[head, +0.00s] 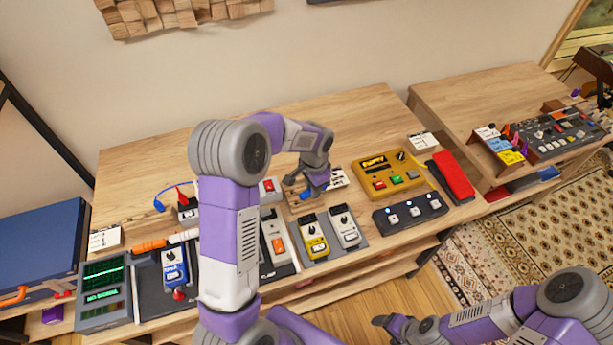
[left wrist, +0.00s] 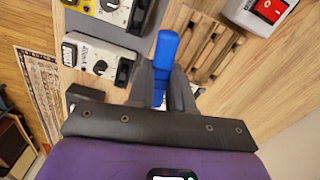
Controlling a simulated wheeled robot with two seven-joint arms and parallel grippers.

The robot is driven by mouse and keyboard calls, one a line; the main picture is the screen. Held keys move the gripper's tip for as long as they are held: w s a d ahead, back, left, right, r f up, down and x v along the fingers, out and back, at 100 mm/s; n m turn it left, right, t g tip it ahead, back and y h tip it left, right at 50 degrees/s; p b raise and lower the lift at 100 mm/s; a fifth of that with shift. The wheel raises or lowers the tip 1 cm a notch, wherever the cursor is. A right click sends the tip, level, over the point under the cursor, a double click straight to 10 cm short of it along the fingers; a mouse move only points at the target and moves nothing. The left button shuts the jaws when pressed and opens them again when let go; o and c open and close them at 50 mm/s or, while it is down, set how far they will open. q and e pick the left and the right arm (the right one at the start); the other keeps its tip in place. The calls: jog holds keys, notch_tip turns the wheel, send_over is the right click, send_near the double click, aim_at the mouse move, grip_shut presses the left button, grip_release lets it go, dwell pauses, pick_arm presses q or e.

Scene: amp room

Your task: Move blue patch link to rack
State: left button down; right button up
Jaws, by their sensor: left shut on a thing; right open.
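The blue patch link (left wrist: 164,50) is a smooth blue piece held between the fingers of my left gripper (left wrist: 161,88). In the head view, my left gripper (head: 311,192) is over the middle of the long table, and a bit of blue shows beside it. A slatted wooden holder (left wrist: 208,52) lies close beside the link in the left wrist view. On the right-hand table, a small rack (head: 503,146) has white, yellow and blue labels and several coloured plugs. My right gripper (head: 381,321) is low at the front, away from the tables, and empty.
Pedals stand along the table's front: a yellow one (head: 313,239), a blue one (head: 174,270) and a dark three-button one (head: 410,212). A yellow box (head: 388,176) and a red pedal (head: 454,177) are to the right. The table's back (head: 340,110) is clear.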

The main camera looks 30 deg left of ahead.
aim_at(306, 191)
pick_arm(q)
jog(key=a+f+b, duration=0.1)
jog(key=w+a+f+m+b, duration=0.1)
jog(key=a+f+m+b, duration=0.1)
jog(key=f, duration=0.1)
jog(key=shift+w+a+b, duration=0.2)
jog(key=shift+w+b, duration=0.15)
jog(key=shift+b, duration=0.05)
jog(key=shift+f+b, duration=0.7)
jog(key=shift+f, duration=0.35)
jog(key=shift+f, duration=0.15)
dwell(0.6)
jog(key=shift+f+b, duration=0.3)
jog(key=shift+f, duration=0.6)
dwell(1.3)
